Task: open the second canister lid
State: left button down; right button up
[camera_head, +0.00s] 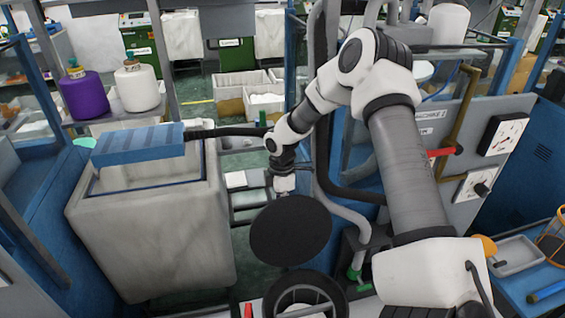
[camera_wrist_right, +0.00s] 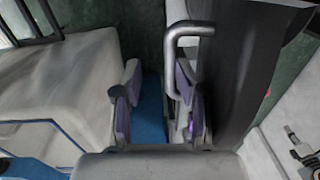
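A dark round disc, which looks like a canister lid (camera_head: 290,230), stands tilted with its face toward the head camera, low in the middle. Below it is a black-rimmed round canister top (camera_head: 300,285) with a pale inside, cut off by the frame's bottom. My right gripper (camera_head: 285,183) points down at the disc's upper edge, partly hidden. In the right wrist view its fingers (camera_wrist_right: 158,105) are apart. A bent metal handle (camera_wrist_right: 175,45) reaches down close to the right finger, beside a dark slab (camera_wrist_right: 250,75), seemingly the lid. Contact is unclear. My left gripper is not in view.
A large pale bin (camera_head: 150,240) with a blue box (camera_head: 138,145) across its top stands at left. Purple (camera_head: 84,95) and white yarn cones (camera_head: 137,88) stand behind it. A machine panel (camera_head: 455,135) and a blue bench (camera_head: 540,280) are at right.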

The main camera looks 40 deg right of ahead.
pick_arm(q)
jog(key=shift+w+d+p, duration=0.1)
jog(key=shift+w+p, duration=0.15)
jog(key=shift+p, duration=0.05)
pick_arm(e)
notch_tip(320, 180, up, 12)
jog(key=shift+w+d, duration=0.15)
jog(key=shift+d, duration=0.1)
